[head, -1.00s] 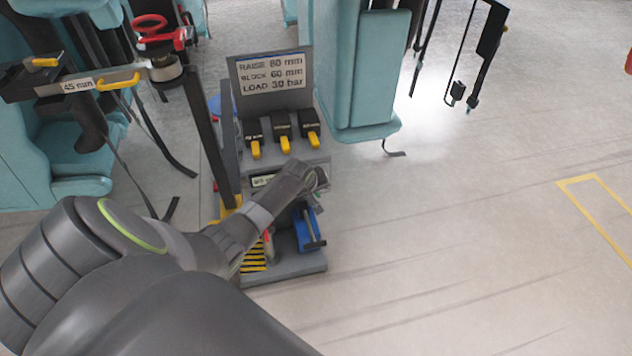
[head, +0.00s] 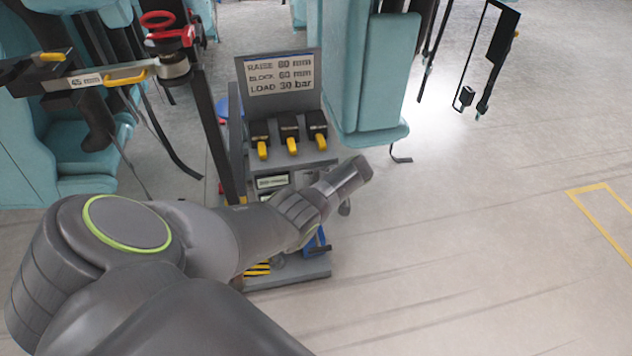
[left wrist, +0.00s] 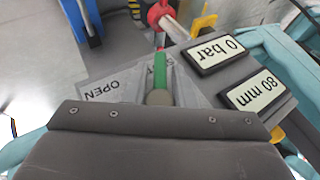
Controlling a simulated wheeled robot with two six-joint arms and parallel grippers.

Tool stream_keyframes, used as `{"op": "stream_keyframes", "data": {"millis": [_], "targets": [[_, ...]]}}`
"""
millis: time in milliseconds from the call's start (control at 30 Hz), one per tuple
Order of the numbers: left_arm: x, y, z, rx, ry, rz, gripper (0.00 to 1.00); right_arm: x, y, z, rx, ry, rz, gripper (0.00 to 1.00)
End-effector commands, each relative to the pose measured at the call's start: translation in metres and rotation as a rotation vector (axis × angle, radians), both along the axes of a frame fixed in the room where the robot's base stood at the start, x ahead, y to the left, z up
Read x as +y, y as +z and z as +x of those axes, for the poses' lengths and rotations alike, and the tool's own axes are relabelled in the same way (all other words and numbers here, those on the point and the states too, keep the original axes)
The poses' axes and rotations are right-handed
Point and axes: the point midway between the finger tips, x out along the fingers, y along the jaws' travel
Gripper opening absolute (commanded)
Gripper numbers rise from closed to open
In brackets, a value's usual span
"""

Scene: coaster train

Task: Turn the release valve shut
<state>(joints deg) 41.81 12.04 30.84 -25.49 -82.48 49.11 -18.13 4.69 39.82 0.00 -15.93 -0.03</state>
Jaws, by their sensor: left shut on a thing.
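The release valve's green lever (left wrist: 160,72) shows in the left wrist view, on a grey panel. An OPEN label (left wrist: 103,92) lies to its left. A second label beside the lever is mostly covered, with only an S readable. My left gripper (left wrist: 160,90) is shut on the lever, with a round brownish part between its fingers. In the head view my left arm crosses in front of the machine and hides the valve and the fingertips. My right gripper is in neither view.
Displays read 0 bar (left wrist: 217,50) and 80 mm (left wrist: 257,93). The machine's sign (head: 279,75) reads RAISE 80 mm, BLOCK 60 mm, LOAD 30 bar. Several yellow-handled levers (head: 291,143) sit below it. Teal seats (head: 388,75) stand behind.

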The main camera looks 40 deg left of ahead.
Motion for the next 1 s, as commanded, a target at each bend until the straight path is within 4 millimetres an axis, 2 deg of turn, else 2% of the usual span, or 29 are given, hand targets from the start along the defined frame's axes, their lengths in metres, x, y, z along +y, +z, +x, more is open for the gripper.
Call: {"op": "stream_keyframes", "data": {"millis": [33, 300, 967, 1000], "targets": [[0.000, -0.005, 0.001, 0.025, -0.001, 0.022, 0.01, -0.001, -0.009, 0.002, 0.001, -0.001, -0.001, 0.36], [0.002, -0.001, -0.002, 0.131, -0.001, 0.112, 0.01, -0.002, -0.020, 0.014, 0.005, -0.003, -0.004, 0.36], [0.003, 0.004, -0.003, 0.175, -0.001, 0.150, 0.01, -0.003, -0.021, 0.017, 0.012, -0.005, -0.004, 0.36], [0.003, 0.004, -0.003, 0.175, -0.001, 0.150, 0.25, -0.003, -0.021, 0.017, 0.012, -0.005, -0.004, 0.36]]}}
